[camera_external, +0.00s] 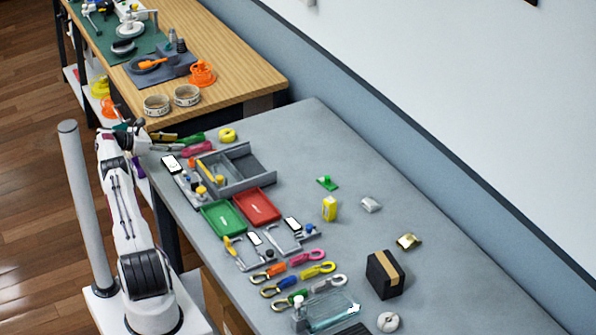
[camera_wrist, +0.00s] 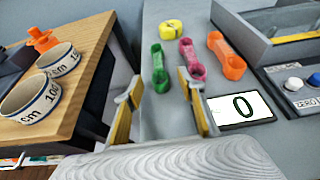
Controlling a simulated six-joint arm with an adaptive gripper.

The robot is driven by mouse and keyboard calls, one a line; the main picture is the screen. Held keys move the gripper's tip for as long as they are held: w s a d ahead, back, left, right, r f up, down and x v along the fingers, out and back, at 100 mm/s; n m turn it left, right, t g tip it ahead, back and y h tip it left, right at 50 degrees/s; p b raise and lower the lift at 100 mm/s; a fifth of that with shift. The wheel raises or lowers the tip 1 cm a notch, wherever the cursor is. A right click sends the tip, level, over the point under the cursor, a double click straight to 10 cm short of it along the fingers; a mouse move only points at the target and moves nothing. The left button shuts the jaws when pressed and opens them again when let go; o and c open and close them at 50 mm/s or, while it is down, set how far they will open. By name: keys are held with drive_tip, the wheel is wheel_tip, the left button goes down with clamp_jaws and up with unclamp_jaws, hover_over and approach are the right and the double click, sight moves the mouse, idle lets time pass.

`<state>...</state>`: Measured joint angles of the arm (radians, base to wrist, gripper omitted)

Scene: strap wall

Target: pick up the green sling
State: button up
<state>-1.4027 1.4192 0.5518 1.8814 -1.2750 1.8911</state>
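The green sling (camera_wrist: 160,68) lies on the grey table near its edge, a narrow strap with a rounded loop at each end. It shows in the wrist view just beyond my fingertips, between and ahead of them. In the external view the green sling (camera_external: 192,138) lies just right of my gripper (camera_external: 152,141). In the wrist view my gripper (camera_wrist: 160,82) is open, its two yellow-padded fingers apart with nothing between them. A pink sling (camera_wrist: 190,60) lies just right of the green one, and an orange sling (camera_wrist: 226,56) lies further right.
A yellow roll (camera_wrist: 171,29) lies beyond the slings. At left, a wooden table (camera_wrist: 85,100) holds tape rings (camera_wrist: 30,97). Hooked straps (camera_external: 308,257) lie further along the grey table.

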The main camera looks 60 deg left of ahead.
idle(0.3)
clamp_jaws()
drive_tip(key=shift+r, duration=0.1)
wheel_tip(320, 180, up, 10)
idle(0.8)
idle(0.4)
